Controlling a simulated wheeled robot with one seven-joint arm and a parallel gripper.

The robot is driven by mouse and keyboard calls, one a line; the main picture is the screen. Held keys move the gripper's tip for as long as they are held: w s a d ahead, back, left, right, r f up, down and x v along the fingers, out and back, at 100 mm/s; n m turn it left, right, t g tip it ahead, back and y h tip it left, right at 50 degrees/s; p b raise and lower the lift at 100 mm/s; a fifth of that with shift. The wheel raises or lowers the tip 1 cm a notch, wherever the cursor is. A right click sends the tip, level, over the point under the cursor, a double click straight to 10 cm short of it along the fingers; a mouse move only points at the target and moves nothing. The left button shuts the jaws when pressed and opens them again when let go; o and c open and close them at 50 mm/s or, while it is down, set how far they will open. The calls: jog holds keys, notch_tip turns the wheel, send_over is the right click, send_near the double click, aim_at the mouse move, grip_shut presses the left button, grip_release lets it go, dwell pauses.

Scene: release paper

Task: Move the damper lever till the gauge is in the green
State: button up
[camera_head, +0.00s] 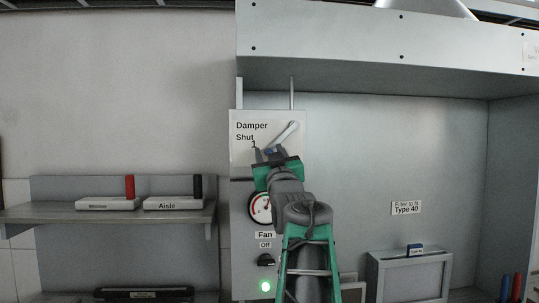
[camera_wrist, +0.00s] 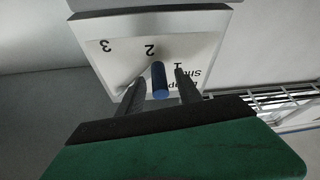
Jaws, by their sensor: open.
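The damper panel (camera_head: 240,155) is a white plate marked "Damper" and "Shut". Its pale lever (camera_head: 284,136) slants from upper right down to the left, its lower end at my gripper (camera_head: 269,154). In the wrist view the lever's blue handle (camera_wrist: 160,82) lies between the two fingers of my gripper (camera_wrist: 158,78), which are open with gaps beside it. The plate there shows the numbers 1, 2 and 3. The round gauge (camera_head: 257,208) is just below, partly hidden by my arm; its needle cannot be read clearly.
Below the gauge are a "Fan Off" knob (camera_head: 266,260) and a lit green lamp (camera_head: 265,286). A shelf (camera_head: 110,214) at left holds a red-handled and a black-handled block. A metal hood (camera_head: 390,45) overhangs above. A filter box (camera_head: 410,275) stands at lower right.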

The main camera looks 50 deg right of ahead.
jog(key=b+v, duration=0.3)
jog(key=v, duration=0.4)
jog(key=shift+s+a, duration=0.2)
jog(key=shift+s, duration=0.05)
jog(key=shift+f, duration=0.15)
